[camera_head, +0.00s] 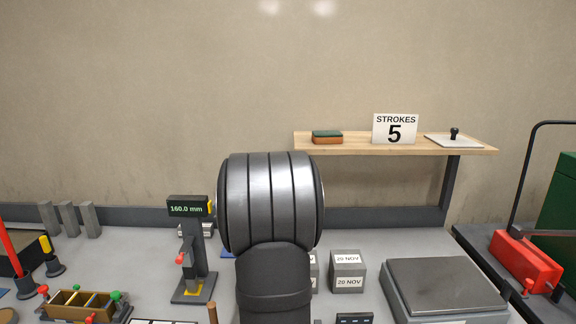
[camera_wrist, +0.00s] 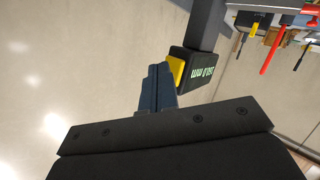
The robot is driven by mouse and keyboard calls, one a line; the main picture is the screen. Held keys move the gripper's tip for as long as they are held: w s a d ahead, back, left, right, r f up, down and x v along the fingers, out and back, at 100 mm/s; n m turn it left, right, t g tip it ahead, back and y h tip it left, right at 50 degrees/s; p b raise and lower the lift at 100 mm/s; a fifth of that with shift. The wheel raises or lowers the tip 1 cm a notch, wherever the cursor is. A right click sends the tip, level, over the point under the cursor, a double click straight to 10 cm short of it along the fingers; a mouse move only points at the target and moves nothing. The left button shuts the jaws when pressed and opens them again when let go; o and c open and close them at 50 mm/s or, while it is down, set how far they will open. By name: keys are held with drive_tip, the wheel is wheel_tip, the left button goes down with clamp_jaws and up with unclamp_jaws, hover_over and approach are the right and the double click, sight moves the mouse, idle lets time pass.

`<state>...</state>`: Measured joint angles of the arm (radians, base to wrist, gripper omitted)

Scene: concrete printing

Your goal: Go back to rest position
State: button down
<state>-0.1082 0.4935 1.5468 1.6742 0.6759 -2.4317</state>
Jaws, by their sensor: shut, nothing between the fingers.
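My gripper (camera_wrist: 157,90) shows in the wrist view with its dark fingers together and nothing between them. It points past a measuring stand's display head (camera_wrist: 202,68), which has a yellow part beside the fingertips; I cannot tell whether they touch. In the head view my arm rises in the middle and hides my gripper. The measuring stand (camera_head: 194,250) stands just left of my arm, and its display reads 160.0 mm.
Grey cubes marked 20 NOV (camera_head: 347,271) and a flat plate machine (camera_head: 445,287) stand to the right. A wooden shelf (camera_head: 470,147) holds a sponge, a STROKES 5 sign and a stamp-like tool. A wooden tray (camera_head: 62,311) is at front left.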

drive_tip(key=s+d+r+g+y, duration=0.1)
drive_tip(key=s+d+g+y, duration=0.1)
drive_tip(key=d, duration=0.5)
drive_tip(key=s+d+r+g+y, duration=0.1)
drive_tip(key=s+d+g+y, duration=0.1)
drive_tip(key=d, duration=0.5)
drive_tip(key=shift+s+r+m+g, duration=0.3)
drive_tip(key=shift+s+r+m, duration=0.1)
drive_tip(key=shift+s, duration=0.15)
idle(1.1)
drive_tip(key=c, duration=2.1)
unclamp_jaws()
drive_tip(key=shift+d, duration=0.1)
